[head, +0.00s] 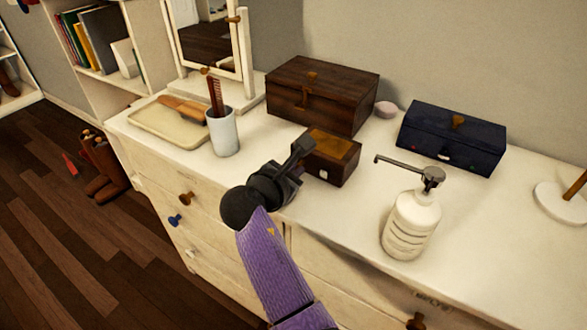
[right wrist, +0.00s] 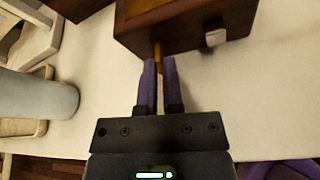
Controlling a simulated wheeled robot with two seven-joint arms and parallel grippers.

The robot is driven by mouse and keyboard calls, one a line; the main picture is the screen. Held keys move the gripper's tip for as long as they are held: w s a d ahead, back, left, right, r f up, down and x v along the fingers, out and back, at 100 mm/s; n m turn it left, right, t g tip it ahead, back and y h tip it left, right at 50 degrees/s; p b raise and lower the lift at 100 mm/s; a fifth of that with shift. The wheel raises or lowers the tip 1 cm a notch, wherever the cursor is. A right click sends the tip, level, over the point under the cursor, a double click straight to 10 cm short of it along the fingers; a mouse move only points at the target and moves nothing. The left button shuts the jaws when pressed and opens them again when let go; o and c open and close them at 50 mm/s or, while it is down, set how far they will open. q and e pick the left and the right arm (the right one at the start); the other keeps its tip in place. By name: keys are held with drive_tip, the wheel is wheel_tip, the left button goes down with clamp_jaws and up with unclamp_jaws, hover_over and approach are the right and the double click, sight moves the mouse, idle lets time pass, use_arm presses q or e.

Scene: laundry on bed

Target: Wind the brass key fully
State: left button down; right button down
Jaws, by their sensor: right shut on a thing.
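A small wooden box (head: 340,172) with a golden panel on its lid stands in the middle of the dresser top. Its dark brown front also shows at the top of the right wrist view (right wrist: 185,32). The brass key (right wrist: 158,54) sticks out of that front, and its outer end is between my fingertips. My right gripper (right wrist: 160,68) is shut on the key. In the head view my right gripper (head: 299,153) is close to the box's left front and hides the key. My left gripper is not in view.
A white cup with a comb (head: 224,135) stands left of my gripper. A larger wooden chest (head: 322,92) is behind the small box. A pump bottle (head: 411,225) stands at front right, and a dark blue box (head: 452,137) at back right. The dresser's front edge is near.

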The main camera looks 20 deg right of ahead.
drive_tip(key=shift+r+m+p, duration=0.15)
drive_tip(key=shift+m+p, duration=0.35)
drive_tip(key=shift+p, duration=0.3)
drive_tip(key=shift+s+d+m+t+y+p, duration=0.1)
drive_tip(key=shift+m+t+y+p, duration=0.2)
drive_tip(key=shift+m+t+p, duration=0.35)
drive_tip(key=shift+f+m+t, duration=0.3)
drive_tip(key=shift+m+t, duration=0.25)
drive_tip(key=shift+m, duration=0.8)
drive_tip(key=c, duration=0.8)
unclamp_jaws()
drive_tip(key=shift+o, duration=0.2)
